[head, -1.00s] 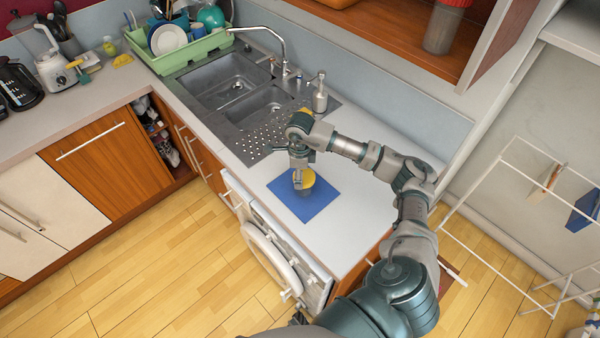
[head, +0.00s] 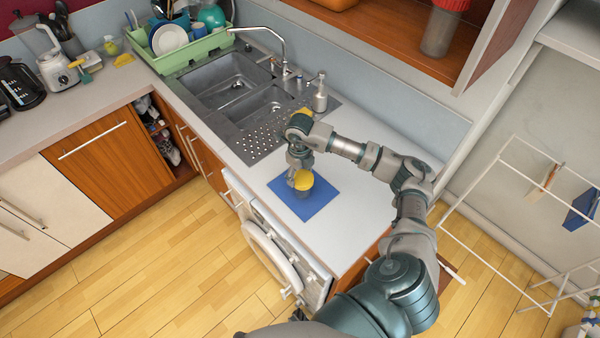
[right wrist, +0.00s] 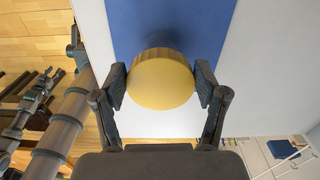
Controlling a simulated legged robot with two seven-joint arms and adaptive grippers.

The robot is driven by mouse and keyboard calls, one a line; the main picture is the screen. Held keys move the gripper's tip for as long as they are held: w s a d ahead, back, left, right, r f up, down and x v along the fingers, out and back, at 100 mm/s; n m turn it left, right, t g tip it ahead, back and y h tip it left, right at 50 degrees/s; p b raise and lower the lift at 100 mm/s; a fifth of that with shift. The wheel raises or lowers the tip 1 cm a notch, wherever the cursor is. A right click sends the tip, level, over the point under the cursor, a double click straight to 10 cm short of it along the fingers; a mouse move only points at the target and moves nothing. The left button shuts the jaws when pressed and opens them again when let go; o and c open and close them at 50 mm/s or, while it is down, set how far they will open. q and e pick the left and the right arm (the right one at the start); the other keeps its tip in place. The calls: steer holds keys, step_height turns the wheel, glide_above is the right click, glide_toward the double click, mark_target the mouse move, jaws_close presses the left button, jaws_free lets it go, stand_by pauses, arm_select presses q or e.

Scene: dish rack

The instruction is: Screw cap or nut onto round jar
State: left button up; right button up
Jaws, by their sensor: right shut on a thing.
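A round yellow cap (head: 304,180) is on top of a grey round jar (head: 304,192), which stands on a blue mat (head: 323,200) on the counter. My right gripper (head: 299,179) is at the cap, reaching down from above. In the right wrist view the cap (right wrist: 160,80) sits between the two fingers of the right gripper (right wrist: 160,86), which are shut on its sides. The jar is hidden under the cap there. I cannot tell how far the cap is threaded on. My left gripper is not in view.
A steel sink (head: 225,82) with a tap (head: 282,55) and a soap dispenser (head: 320,92) lies behind the mat. A green dish rack (head: 190,48) stands at the back. The counter right of the mat is clear. An open cupboard (head: 400,32) hangs above.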

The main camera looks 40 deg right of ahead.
steer(key=m, duration=0.2)
steer(key=shift+r+m+p, duration=0.1)
steer(key=shift+m+p, duration=0.2)
steer(key=shift+p, duration=0.1)
steer(key=shift+m, duration=1)
steer(key=m+p, duration=0.1)
steer(key=m, duration=0.2)
steer(key=shift+m, duration=0.8)
steer(key=m+p, duration=0.2)
steer(key=m, duration=0.1)
steer(key=shift+w+m, duration=0.1)
steer(key=shift+m, duration=0.7)
